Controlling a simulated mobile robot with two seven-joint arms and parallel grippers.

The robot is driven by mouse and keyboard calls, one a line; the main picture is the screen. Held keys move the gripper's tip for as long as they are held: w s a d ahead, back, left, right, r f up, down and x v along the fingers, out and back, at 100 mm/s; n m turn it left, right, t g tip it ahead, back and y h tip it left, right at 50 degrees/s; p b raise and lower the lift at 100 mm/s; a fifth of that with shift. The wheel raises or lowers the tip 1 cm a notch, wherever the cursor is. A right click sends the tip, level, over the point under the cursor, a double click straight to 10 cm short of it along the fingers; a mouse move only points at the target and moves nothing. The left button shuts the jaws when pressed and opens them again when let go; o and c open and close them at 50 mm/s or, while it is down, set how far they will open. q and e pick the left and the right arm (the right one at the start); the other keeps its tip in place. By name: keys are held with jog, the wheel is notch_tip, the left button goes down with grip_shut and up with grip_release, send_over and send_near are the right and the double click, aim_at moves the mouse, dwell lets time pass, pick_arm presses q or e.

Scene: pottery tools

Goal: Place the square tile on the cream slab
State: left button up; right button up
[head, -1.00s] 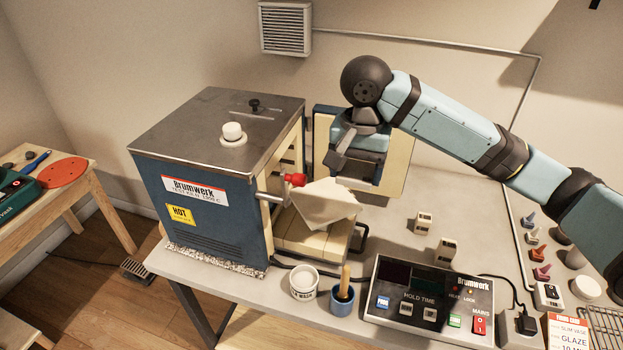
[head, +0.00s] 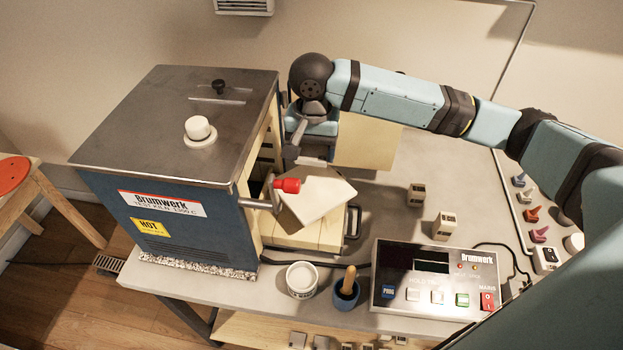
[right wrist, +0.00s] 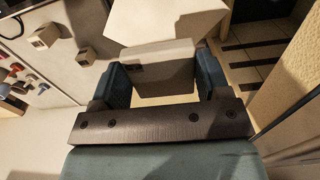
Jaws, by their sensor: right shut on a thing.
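My right gripper (head: 300,157) is beside the kiln's open mouth, at the far edge of the cream slab (head: 316,200). In the right wrist view my right gripper (right wrist: 160,80) is shut on a small grey-beige square tile (right wrist: 152,55), held between two dark blue fingers. Only a pale edge of the tile (head: 313,162) shows in the head view. The slab lies on the brick ledge at the kiln mouth and also shows beyond the tile in the right wrist view (right wrist: 172,18). I cannot tell whether tile and slab touch. My left gripper is out of view.
The blue kiln (head: 180,215) stands left of the slab. The kiln door (head: 370,145) stands open behind. A white tub (head: 301,280), a blue pot (head: 346,292) and a control box (head: 430,280) stand in front.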

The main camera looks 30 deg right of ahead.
send_over(312, 190)
notch_tip(312, 190, down, 6)
jog(key=shift+r, duration=0.1)
notch_tip(312, 190, down, 4)
jog(key=shift+f+p, duration=0.25)
jog(key=shift+p, duration=0.05)
jog(key=o, duration=1)
jog(key=shift+f, duration=0.1)
